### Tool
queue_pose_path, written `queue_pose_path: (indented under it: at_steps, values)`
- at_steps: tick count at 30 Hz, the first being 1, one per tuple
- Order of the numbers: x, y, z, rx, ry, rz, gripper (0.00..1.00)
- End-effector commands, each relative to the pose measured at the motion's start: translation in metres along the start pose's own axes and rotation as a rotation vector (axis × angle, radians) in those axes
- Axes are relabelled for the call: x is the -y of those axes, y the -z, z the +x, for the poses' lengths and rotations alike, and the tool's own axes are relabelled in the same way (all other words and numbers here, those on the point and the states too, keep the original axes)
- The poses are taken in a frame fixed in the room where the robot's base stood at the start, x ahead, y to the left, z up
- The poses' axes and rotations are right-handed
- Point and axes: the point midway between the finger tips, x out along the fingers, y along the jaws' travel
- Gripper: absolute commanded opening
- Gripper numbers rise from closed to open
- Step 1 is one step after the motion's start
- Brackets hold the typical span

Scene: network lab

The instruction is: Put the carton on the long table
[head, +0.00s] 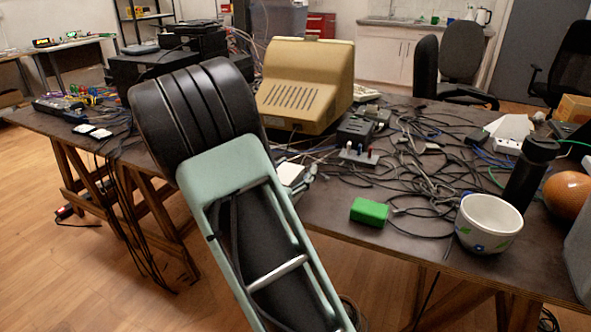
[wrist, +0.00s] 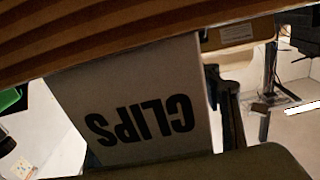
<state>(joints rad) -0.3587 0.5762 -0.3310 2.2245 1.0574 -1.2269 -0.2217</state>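The carton (wrist: 135,100) is pale with the black word "CLIPS" upside down, and it fills the middle of the wrist view. A dark finger of my gripper (wrist: 228,108) lies along its right side; the other finger is hidden. My gripper seems shut on the carton. In the head view a small pale part of the carton (head: 290,173) shows beside my arm, which hides most of it and of my gripper. The carton appears above or near the front edge of the long table (head: 325,213); I cannot tell whether it touches the top.
On the table are a green box (head: 369,211), a white bowl (head: 488,225), a black bottle (head: 529,175), an orange ball (head: 568,199), tangled cables and a beige monitor (head: 306,85). Bare tabletop shows near the front edge, left of the green box. A brown ribbed surface (wrist: 90,30) crosses the wrist view.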

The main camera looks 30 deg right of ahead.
Motion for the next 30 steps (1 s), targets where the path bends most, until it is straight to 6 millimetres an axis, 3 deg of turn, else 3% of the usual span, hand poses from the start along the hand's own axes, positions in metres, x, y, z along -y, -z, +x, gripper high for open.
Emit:
queue_pose_path:
  at_steps: [10,24,30]
  values:
    - [0.0,0.006,-0.001,0.0,0.0,0.0,0.57]
    - [0.001,0.005,-0.094,0.001,0.004,-0.001,0.57]
    - [0.0,0.004,-0.116,0.001,0.001,-0.001,0.57]
